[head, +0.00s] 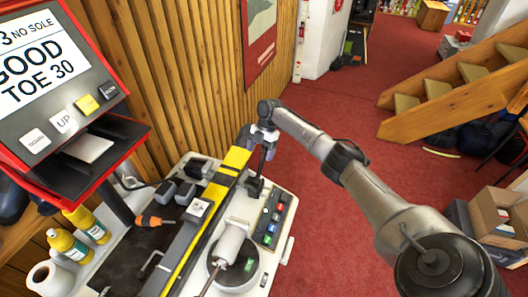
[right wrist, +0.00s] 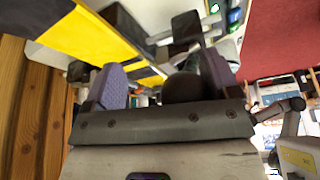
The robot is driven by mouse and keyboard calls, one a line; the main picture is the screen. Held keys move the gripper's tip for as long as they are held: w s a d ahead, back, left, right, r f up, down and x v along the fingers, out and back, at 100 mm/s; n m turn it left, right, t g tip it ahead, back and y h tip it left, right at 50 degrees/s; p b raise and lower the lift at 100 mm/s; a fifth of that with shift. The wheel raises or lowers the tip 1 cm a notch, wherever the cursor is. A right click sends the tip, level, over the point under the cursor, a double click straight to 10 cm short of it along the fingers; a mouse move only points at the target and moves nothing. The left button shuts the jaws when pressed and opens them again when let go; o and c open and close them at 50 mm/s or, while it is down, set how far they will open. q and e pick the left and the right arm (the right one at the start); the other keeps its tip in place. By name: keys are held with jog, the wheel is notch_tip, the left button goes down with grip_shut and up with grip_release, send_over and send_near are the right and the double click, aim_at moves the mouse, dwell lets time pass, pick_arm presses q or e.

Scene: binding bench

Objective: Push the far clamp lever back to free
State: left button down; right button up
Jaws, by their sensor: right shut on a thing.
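My right gripper (head: 266,146) reaches over the far end of the bench machine, beside the end of the yellow-and-black striped bar (head: 236,160). In the right wrist view its purple-padded fingers (right wrist: 165,84) are shut on a dark rounded knob, which I take to be the far clamp lever (right wrist: 185,88). The lever's lower part is hidden by the gripper. My left gripper is not in view.
A red-framed display (head: 55,80) reads "GOOD TOE 30" at the left. A button panel (head: 272,220) sits right of the bar. A slatted wooden wall (head: 190,70) stands close behind.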

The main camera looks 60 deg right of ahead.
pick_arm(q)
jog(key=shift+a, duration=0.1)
pick_arm(e)
jog(key=shift+w+a+r, duration=0.2)
jog(key=shift+w+a, duration=0.15)
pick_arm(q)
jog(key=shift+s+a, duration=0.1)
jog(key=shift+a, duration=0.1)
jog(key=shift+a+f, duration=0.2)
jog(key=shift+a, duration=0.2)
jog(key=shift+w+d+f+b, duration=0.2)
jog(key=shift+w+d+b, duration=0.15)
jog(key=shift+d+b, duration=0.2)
pick_arm(e)
jog(key=v, duration=1.3)
jog(key=shift+s+d+r, duration=0.25)
jog(key=shift+s+d, duration=0.1)
jog(key=shift+d, duration=0.05)
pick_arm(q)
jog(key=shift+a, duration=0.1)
pick_arm(e)
jog(key=shift+c, duration=0.4)
